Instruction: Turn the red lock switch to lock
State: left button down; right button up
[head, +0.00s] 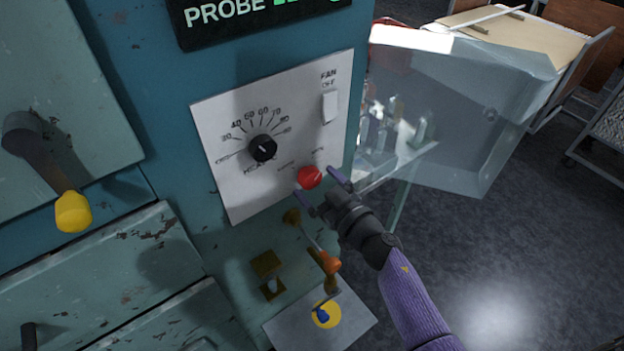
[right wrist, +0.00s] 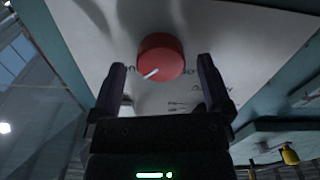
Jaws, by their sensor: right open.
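The red lock switch (head: 309,177) is a round red knob low on the white control panel (head: 225,150). In the right wrist view the red knob (right wrist: 161,58) carries a white pointer line that runs toward the lower left of that picture. My right gripper (head: 323,186) is open, with one finger on each side of the knob in the head view. In the right wrist view the gripper (right wrist: 160,85) has its fingers apart and the knob between and beyond their tips. I cannot tell whether a finger touches it. My left gripper is not in view.
A black dial (head: 263,148) and a white fan switch (head: 330,107) are on the same panel. An orange-handled lever (head: 329,262) and a blue knob on a yellow disc (head: 326,314) are below. A clear glass box (head: 460,110) stands to the right. A yellow-knobbed handle (head: 73,212) is at left.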

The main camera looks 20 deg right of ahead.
jog(key=shift+w+a, duration=0.2)
jog(key=shift+w, duration=0.3)
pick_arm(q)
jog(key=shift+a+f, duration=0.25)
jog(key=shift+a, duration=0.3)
pick_arm(e)
jog(key=shift+w+a, duration=0.1)
jog(key=shift+w, duration=0.25)
jog(key=c, duration=1.3)
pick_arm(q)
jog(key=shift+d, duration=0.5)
pick_arm(e)
jog(key=shift+o, duration=0.2)
